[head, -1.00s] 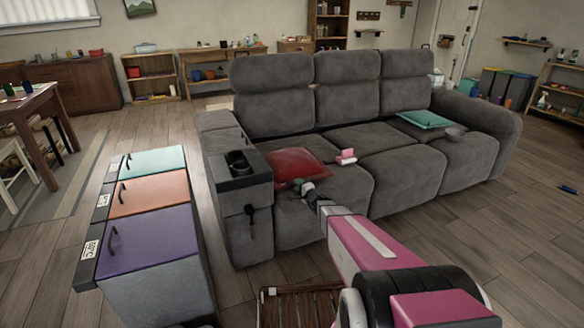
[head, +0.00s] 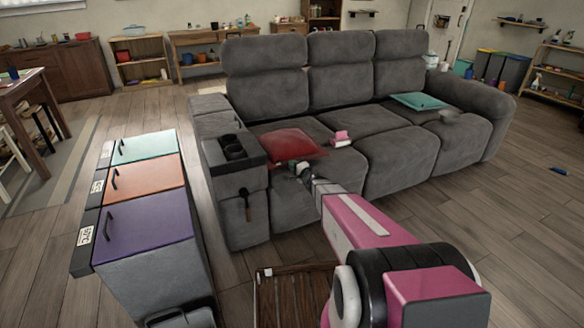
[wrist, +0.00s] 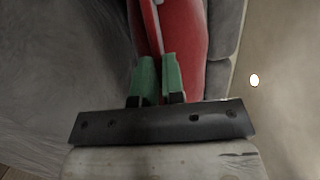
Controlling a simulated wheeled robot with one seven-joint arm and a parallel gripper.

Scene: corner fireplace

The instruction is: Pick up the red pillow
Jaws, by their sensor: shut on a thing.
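The red pillow (head: 291,145) is at the left end of the grey sofa (head: 405,160), beside the cup-holder armrest. My gripper (head: 302,170) is at the pillow's front edge in the head view. In the wrist view, the green fingers of my gripper (wrist: 159,75) are shut on an edge of the red pillow (wrist: 184,30). The pillow's front edge looks slightly tilted. I cannot tell whether its whole underside is clear of the seat.
A pink object (head: 341,138) lies on the seat just right of the pillow. A teal cushion (head: 420,101) lies at the sofa's right end. A cabinet with coloured lids (head: 145,225) stands at left. A slatted wooden table (head: 292,295) is in front of the sofa.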

